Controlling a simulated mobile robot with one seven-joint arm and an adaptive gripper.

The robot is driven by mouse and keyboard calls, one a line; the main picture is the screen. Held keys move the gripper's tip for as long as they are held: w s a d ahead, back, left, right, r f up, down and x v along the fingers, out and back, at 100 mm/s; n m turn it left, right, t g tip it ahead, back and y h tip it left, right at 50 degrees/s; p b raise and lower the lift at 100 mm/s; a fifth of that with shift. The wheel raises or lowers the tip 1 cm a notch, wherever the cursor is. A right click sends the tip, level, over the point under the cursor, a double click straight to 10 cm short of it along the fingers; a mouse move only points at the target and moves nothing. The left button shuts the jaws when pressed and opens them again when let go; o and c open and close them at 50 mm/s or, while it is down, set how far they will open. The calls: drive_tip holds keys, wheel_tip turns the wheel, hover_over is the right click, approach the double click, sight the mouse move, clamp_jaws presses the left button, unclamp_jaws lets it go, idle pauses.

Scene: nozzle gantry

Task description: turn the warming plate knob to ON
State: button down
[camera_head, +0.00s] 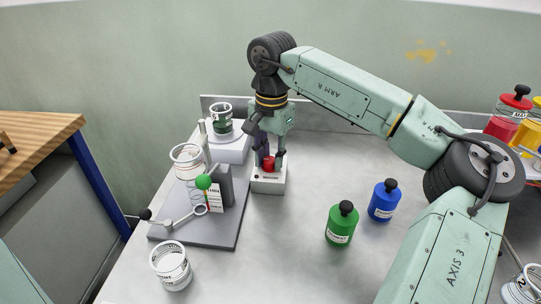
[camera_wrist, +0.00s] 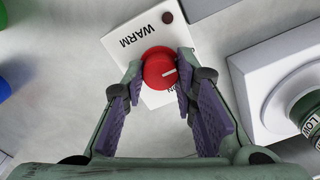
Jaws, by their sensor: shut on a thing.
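The red knob (camera_head: 268,163) sits on a small white control box (camera_head: 270,186) at the back of the bench. In the wrist view the knob (camera_wrist: 160,68) has a short white mark pointing toward the right finger. The box (camera_wrist: 117,40) reads WARM, and a partly hidden label near the knob appears to read ON. A small lamp (camera_wrist: 167,17) on the box looks dark. My gripper (camera_head: 268,158) points down from above, its purple-padded fingers shut on the knob's two sides, as the wrist view (camera_wrist: 160,70) also shows.
A white plate unit (camera_head: 232,155) bearing a beaker (camera_head: 221,121) stands just left of the box. Green (camera_head: 341,225) and blue (camera_head: 384,201) bottles stand right. Bench between is clear.

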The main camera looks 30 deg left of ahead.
drive_tip(key=shift+m, duration=0.4)
drive_tip(key=m+b, duration=0.1)
drive_tip(key=m, duration=0.3)
drive_tip(key=m+b, duration=0.1)
drive_tip(key=m, duration=0.3)
drive_tip(key=shift+m, duration=0.3)
drive_tip(key=m, duration=0.4)
drive_tip(key=shift+d+b, duration=0.1)
drive_tip(key=shift+b, duration=0.3)
drive_tip(key=shift+m+b, duration=0.35)
drive_tip(key=shift+m, duration=1.85)
drive_tip(key=c, duration=1.3)
unclamp_jaws()
drive_tip(key=shift+r, duration=0.1)
